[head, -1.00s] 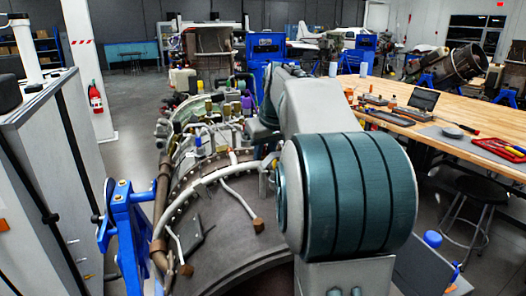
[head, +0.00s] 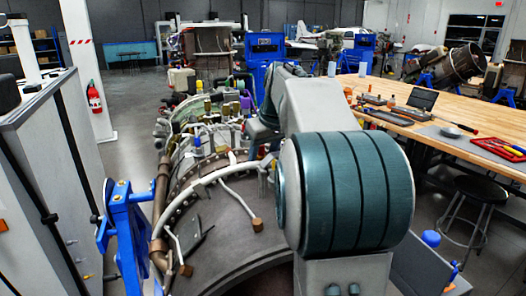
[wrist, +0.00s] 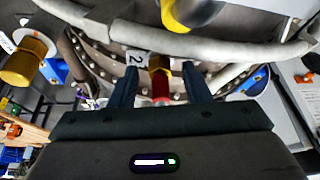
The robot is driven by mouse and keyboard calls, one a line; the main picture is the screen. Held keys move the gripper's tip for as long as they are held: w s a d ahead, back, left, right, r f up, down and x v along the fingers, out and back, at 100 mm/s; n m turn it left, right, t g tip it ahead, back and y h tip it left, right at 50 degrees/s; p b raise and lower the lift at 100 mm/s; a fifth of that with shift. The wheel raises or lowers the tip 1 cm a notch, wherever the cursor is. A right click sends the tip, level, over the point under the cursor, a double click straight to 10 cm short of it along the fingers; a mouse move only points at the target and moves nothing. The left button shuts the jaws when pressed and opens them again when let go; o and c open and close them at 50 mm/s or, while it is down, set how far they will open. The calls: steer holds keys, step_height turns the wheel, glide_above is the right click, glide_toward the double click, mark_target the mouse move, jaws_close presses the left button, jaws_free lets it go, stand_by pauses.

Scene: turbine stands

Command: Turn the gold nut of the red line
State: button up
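A white tag marked 2 (wrist: 137,58) is beside the nut, near the left fingertip. Whether the fingertips reach the nut's depth is hard to tell. In the head view my arm hides the gripper, and I cannot pick out this nut there.
A pale grey pipe (wrist: 220,50) crosses just past the fingers, with a yellow fitting (wrist: 195,12) above. Another gold fitting (wrist: 20,68) is at the left. The turbine (head: 235,225) stands on a blue stand (head: 128,225). A wooden workbench (head: 455,100) is at the right.

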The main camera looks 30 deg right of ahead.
steer(key=v, duration=1.3)
steer(key=shift+r, duration=0.4)
